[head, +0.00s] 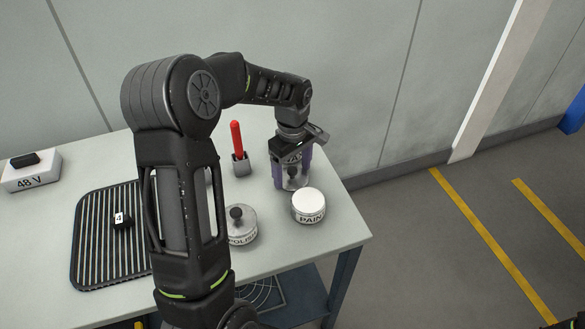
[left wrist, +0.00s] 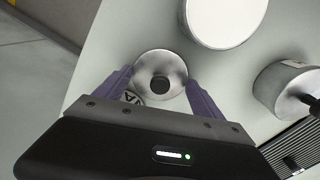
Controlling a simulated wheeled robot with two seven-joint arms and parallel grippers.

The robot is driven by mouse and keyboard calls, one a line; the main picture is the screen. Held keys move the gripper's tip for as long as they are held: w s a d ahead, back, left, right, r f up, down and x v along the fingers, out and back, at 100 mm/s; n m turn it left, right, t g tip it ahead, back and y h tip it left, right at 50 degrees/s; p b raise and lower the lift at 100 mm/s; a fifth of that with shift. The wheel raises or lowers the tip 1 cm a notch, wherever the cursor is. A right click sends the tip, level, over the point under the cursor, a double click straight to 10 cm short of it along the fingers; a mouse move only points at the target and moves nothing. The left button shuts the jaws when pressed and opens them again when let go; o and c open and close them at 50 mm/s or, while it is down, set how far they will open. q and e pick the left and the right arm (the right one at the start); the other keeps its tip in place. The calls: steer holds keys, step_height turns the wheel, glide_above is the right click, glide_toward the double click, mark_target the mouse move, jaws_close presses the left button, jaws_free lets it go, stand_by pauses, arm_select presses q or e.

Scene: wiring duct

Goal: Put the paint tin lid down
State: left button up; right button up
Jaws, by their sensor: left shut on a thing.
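My left gripper (head: 292,180) reaches down near the table's right back edge. It is shut on the paint tin lid (head: 294,184), a round metal disc with a black knob. In the left wrist view the lid (left wrist: 160,66) sits between the two purple fingers of the gripper (left wrist: 160,80), knob towards the camera. Part of a dark "VA" label (left wrist: 131,97) shows beside it; what bears this label is mostly hidden. The paint tin (head: 308,206), with a white top and no knob, stands just in front and right of the gripper. I cannot tell whether the lid touches the table.
A polish tin (head: 241,226) with a knobbed lid stands left of the paint tin. A red-handled tool (head: 237,136) stands in a grey holder (head: 241,164). A ribbed black mat (head: 95,235) with a small block and a 48 V box (head: 32,170) lie left. My arm hides the table's middle.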

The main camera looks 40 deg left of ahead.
mark_target(293, 170)
arm_select(q)
steer(key=shift+f, duration=0.15)
steer(key=o, duration=1.3)
step_height(293, 170, up, 12)
steer(key=shift+r+b, duration=0.2)
steer(key=shift+b, duration=0.3)
steer(key=shift+d+f, duration=0.1)
